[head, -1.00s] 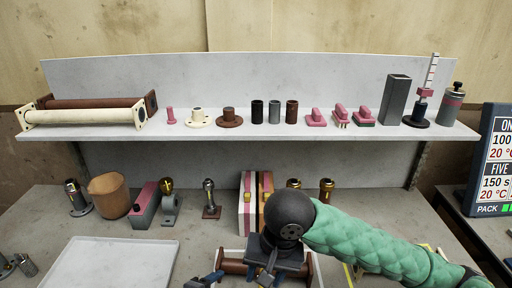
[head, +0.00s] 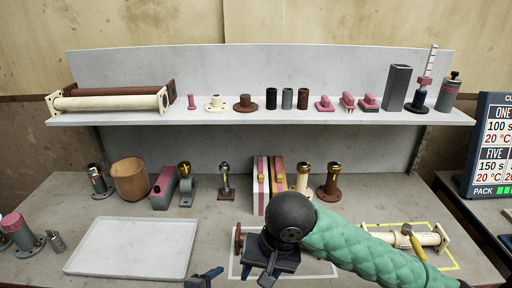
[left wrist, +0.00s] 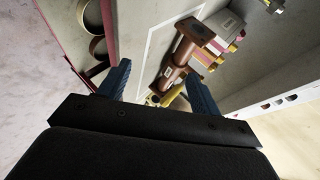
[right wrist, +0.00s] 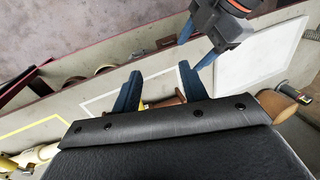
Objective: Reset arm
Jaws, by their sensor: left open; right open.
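My right gripper (head: 268,277), on the green-sleeved arm, hangs over the white-outlined area at the bench front. In the right wrist view its blue fingers (right wrist: 158,88) are apart, with nothing held. A brown pipe (head: 239,240) lies in that area, mostly hidden behind my right gripper. My left gripper (head: 205,278) barely shows at the bottom edge of the head view. In the left wrist view its fingers (left wrist: 160,90) are spread and empty, with the brown pipe (left wrist: 178,60) seen beyond them. The right wrist view shows my left gripper (right wrist: 205,48) close to the right one.
An empty white tray (head: 135,245) lies at left. A shelf (head: 350,117) carries pipes and small parts. Fittings and a brown pot (head: 130,180) stand along the bench back.

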